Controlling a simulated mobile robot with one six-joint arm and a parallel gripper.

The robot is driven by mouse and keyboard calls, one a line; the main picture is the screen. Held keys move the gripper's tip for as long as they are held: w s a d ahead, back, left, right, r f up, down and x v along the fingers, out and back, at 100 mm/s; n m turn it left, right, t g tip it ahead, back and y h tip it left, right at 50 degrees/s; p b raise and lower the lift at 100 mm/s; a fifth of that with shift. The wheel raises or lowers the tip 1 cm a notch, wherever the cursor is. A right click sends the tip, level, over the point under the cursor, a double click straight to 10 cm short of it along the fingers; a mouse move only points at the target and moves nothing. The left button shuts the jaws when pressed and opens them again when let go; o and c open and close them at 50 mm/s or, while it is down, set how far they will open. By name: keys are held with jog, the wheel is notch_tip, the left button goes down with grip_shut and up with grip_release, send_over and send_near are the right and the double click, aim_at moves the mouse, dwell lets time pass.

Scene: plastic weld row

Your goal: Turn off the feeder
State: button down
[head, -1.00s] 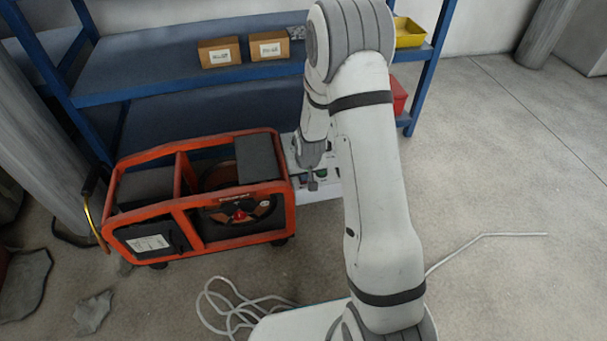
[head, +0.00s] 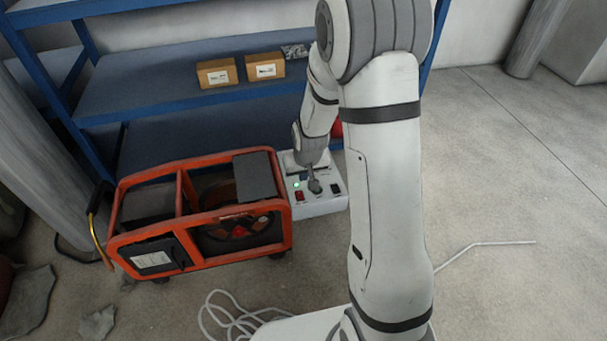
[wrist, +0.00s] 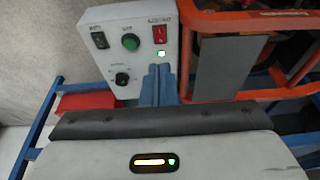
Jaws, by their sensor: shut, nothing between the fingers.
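A white control box (head: 322,208) stands on the floor right of the orange-framed machine. Its panel carries a red rocker switch (wrist: 160,34), a green round button (wrist: 131,42), a black rocker switch (wrist: 99,40), a black knob (wrist: 122,79) and a lit green lamp (wrist: 161,54). The labels are too small to read. My gripper (head: 315,188) is shut and empty, pointing down over the panel. In the wrist view its fingertips (wrist: 158,72) appear just below the lit lamp and the red switch. I cannot tell whether they touch the panel.
The orange-framed machine (head: 185,233) is close on the box's left. A blue shelf (head: 190,60) with two cardboard boxes (head: 217,73) stands behind. A red thing (wrist: 88,103) shows beyond the box. White cable (head: 228,318) lies on the floor. Floor at the right is mostly clear.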

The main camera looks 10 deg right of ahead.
aim_at(299, 192)
jog(key=shift+f, duration=0.1)
jog(key=b, duration=0.2)
jog(key=w+b, duration=0.1)
jog(key=b, duration=0.1)
jog(key=shift+w+r, duration=0.25)
jog(key=shift+r, duration=0.05)
jog(key=b+x, duration=0.6)
jog(key=x, duration=0.8)
jog(key=shift+s+d+b, duration=0.1)
jog(key=shift+s+b, duration=0.05)
jog(key=shift+b, duration=0.2)
